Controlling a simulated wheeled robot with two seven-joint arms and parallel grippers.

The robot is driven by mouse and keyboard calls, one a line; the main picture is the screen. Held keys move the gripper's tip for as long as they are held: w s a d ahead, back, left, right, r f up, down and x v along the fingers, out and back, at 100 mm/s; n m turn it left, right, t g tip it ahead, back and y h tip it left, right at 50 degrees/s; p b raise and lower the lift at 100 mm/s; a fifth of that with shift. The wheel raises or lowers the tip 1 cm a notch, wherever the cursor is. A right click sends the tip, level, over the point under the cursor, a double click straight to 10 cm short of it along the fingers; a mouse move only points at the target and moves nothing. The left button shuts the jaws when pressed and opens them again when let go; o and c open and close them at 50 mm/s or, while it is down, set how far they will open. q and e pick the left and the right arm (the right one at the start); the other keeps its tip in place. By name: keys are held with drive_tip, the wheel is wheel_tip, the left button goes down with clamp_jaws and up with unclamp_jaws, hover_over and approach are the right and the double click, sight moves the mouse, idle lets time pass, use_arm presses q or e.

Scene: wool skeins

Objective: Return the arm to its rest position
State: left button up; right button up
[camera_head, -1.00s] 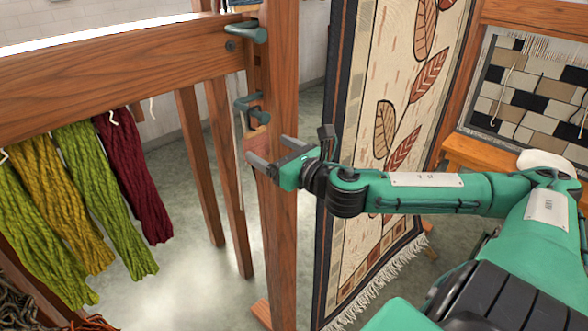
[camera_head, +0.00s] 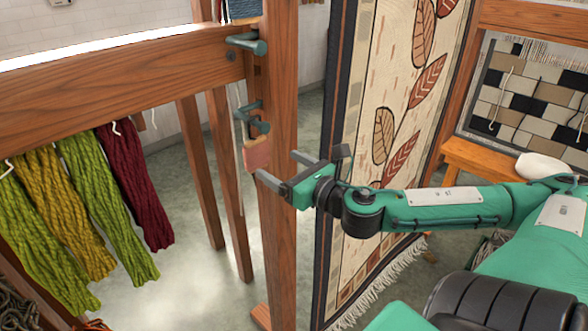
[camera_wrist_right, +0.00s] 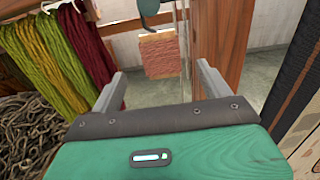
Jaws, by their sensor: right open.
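My right arm (camera_head: 440,205) reaches in from the right in the head view. Its right gripper (camera_head: 281,167) is open and empty, its two fingers pointing left beside the wooden post (camera_head: 283,80). In the right wrist view the fingers of the right gripper (camera_wrist_right: 160,88) stand wide apart with nothing between them. Beyond them hangs a pinkish-brown tag (camera_wrist_right: 158,54), apart from the fingers; the tag also shows in the head view (camera_head: 257,153), hanging below a teal hook (camera_head: 250,107) on the post. My left gripper is not in view.
Green, ochre and dark red skeins (camera_head: 130,185) hang under the wooden beam (camera_head: 110,85) at the left. A patterned rug (camera_head: 385,110) hangs close behind my right arm. A wooden bench (camera_head: 470,160) stands at the right. Open floor (camera_head: 190,290) lies below the beam.

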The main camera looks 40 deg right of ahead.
drive_tip(key=shift+s+d+p, duration=0.1)
drive_tip(key=shift+s+p, duration=0.45)
drive_tip(key=shift+s, duration=0.8)
